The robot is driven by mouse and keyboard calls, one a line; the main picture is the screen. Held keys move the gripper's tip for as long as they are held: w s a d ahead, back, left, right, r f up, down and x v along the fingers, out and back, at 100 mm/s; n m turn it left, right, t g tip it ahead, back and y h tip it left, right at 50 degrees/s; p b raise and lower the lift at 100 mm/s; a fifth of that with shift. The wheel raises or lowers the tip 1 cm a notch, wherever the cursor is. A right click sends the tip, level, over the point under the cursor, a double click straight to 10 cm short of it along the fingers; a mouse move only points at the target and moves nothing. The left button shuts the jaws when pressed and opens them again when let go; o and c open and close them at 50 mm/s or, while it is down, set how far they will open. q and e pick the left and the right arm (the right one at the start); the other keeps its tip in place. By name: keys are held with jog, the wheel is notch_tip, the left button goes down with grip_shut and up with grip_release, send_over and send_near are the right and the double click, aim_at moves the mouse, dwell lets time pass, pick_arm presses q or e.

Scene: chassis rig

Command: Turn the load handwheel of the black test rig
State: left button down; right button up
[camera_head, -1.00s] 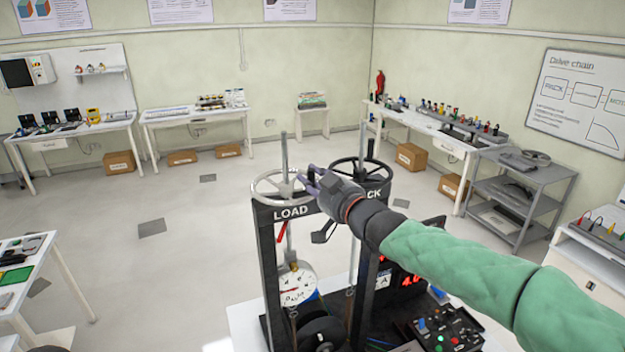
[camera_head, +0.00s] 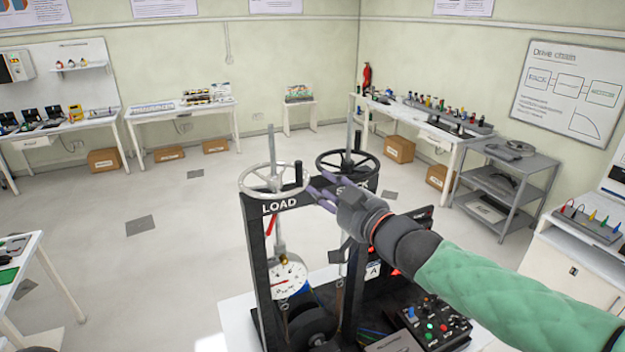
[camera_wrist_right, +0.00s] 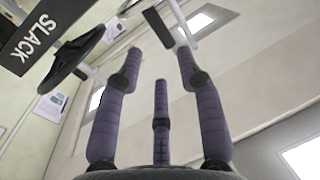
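The black test rig (camera_head: 250,240) stands in the lower middle of the head view. Its light grey load handwheel (camera_head: 272,184) lies flat on top above the word LOAD, with a black upright knob (camera_head: 298,172) on its right rim. My right gripper (camera_head: 316,191) is just right of and slightly below this knob. Its three purple fingers are spread; they also show apart in the right wrist view (camera_wrist_right: 158,60). There, a short black cylinder (camera_wrist_right: 158,28) shows between the fingertips; I cannot tell if they touch it. My left gripper is out of view.
A black handwheel (camera_head: 347,163) marked SLACK sits close to the right on the same rig; it also shows in the wrist view (camera_wrist_right: 72,58). Thin upright rods rise through both wheels. A dial gauge (camera_head: 288,278) and a control box (camera_head: 436,322) are lower down.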

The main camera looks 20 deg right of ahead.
jog(key=shift+v, duration=1.2)
